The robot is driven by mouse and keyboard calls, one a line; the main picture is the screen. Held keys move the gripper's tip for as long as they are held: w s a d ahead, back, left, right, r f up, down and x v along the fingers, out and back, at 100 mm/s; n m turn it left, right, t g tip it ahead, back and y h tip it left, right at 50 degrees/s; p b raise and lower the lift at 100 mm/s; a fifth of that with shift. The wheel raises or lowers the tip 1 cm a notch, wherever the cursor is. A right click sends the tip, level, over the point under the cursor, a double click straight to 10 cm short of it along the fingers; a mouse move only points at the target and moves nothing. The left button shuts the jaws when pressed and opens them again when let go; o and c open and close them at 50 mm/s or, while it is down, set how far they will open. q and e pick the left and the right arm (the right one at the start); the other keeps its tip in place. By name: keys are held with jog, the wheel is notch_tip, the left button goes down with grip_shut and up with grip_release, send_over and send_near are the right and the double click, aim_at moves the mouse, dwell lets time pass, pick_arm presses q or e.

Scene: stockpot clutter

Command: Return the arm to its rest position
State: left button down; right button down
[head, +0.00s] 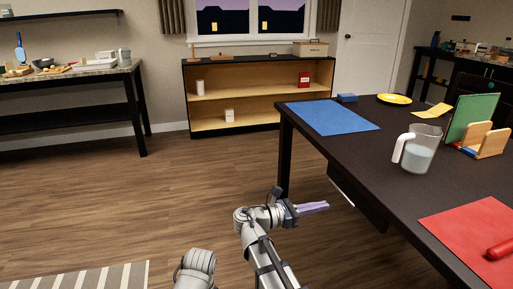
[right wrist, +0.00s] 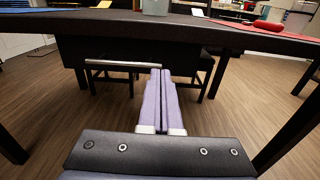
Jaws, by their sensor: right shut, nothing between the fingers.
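My right arm (head: 262,250) rises from the bottom of the head view and bends to the right at its wrist. Its gripper (head: 325,206) points right, beside the near left part of the black table and below the top's level. In the right wrist view the two lilac fingers (right wrist: 160,75) lie together with nothing between them, pointing at the table's underside. A grey rounded part of my own body shows at the bottom of the head view. My left gripper does not show.
The black table (head: 385,160) holds a blue mat (head: 332,118), a pitcher (head: 419,150), a yellow plate (head: 394,99) and a red mat (head: 468,232). A drawer handle (right wrist: 123,64) faces the gripper. Wooden floor (head: 130,205) lies open to the left.

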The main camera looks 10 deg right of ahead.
jog(key=s+a+f+m+y+p, duration=0.1)
jog(key=s+a+f+m+y, duration=0.25)
jog(key=f, duration=0.35)
jog(key=s+a+f+m+y, duration=0.2)
jog(key=a+f+m+y, duration=0.2)
jog(key=a+f+y, duration=0.15)
jog(key=s+a+f+m+g+y+p, duration=0.1)
jog(key=s+a+f+m+y, duration=0.25)
jog(key=a, duration=0.45)
jog(key=s+a+f+m+g+y, duration=0.1)
jog(key=s+a+f+m+y, duration=0.3)
jog(key=a, duration=0.4)
notch_tip(320, 180, up, 38)
jog(key=p, duration=3.8)
jog(key=shift+s+d+r, duration=0.2)
jog(key=shift+s+d, duration=0.1)
jog(key=shift+s, duration=0.1)
